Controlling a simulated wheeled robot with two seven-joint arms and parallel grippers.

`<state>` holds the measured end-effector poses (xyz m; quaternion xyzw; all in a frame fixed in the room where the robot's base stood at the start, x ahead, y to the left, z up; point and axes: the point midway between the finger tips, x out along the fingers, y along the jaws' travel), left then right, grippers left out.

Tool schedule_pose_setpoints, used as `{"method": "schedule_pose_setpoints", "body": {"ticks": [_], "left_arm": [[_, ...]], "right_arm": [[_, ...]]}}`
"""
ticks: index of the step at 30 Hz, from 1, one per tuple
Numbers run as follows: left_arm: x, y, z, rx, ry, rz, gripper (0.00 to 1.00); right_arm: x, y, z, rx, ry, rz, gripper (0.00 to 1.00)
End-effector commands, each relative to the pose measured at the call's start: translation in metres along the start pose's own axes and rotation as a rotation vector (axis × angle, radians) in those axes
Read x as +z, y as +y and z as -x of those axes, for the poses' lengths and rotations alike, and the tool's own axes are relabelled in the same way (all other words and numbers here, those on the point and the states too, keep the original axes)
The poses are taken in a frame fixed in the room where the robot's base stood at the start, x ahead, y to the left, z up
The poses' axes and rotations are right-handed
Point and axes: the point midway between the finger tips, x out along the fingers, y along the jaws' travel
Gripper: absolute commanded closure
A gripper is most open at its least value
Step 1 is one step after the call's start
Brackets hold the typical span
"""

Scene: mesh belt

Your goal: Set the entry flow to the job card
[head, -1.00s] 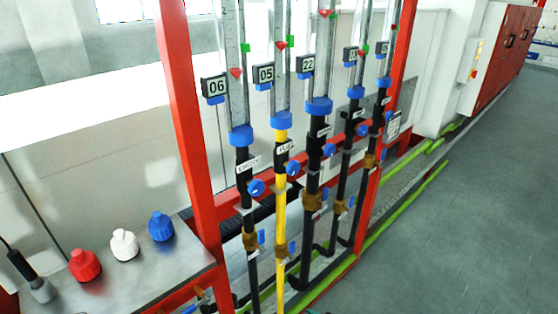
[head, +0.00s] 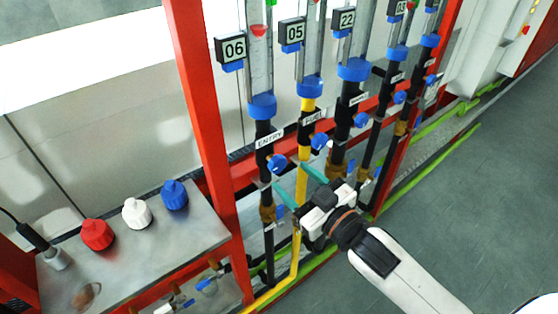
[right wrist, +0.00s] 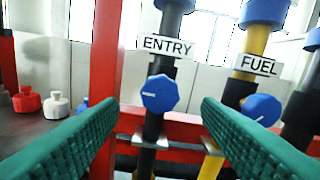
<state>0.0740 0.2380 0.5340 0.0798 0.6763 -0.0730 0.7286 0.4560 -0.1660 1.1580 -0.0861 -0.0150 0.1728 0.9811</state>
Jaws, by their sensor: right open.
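The ENTRY line is a black pipe under a clear flow tube, with a white ENTRY label (head: 270,139) and a blue knob (head: 277,163). Its display (head: 234,48) reads 06, and a red marker (head: 258,30) shows in the tube. My right gripper (head: 298,184) is open and empty, its teal fingers pointing towards the pipes just below and right of the ENTRY knob. In the right wrist view the ENTRY knob (right wrist: 160,93) shows between the green fingers, apart from both, with a white pointer line. My left gripper is out of view. No readable job card shows.
The yellow FUEL pipe (head: 304,180) with its own blue knob (head: 320,141) is close on the right; more flow lines stand beyond. A red post (head: 202,110) rises left of ENTRY. Open floor lies right.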

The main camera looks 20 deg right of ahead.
Motion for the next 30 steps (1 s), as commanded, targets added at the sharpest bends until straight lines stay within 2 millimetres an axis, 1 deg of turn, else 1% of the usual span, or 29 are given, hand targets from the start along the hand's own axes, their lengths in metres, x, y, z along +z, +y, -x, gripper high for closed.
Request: {"method": "schedule_pose_setpoints", "body": {"ticks": [1,3,6,9,15,22,29,30], "left_arm": [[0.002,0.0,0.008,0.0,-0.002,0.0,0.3],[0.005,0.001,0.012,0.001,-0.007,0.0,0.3],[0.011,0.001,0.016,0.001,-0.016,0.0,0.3],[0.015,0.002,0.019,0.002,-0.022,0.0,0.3],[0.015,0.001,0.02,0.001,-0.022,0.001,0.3],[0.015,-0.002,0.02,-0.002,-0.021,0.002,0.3],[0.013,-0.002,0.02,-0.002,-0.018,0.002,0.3],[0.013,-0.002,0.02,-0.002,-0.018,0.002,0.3]], "right_arm": [[0.005,-0.001,-0.012,-0.001,-0.003,-0.001,0.41],[0.005,-0.001,-0.025,-0.001,-0.002,0.0,0.41],[0.004,-0.001,-0.041,-0.001,-0.002,-0.001,0.41],[0.003,-0.001,-0.051,0.0,-0.001,0.0,0.41],[0.001,0.0,-0.06,0.001,-0.001,0.0,0.41],[0.0,0.0,-0.06,0.001,0.0,0.0,0.41],[0.0,0.0,-0.06,0.001,0.0,0.0,0.79],[0.0,0.0,-0.06,0.001,0.0,0.0,0.86]]}}
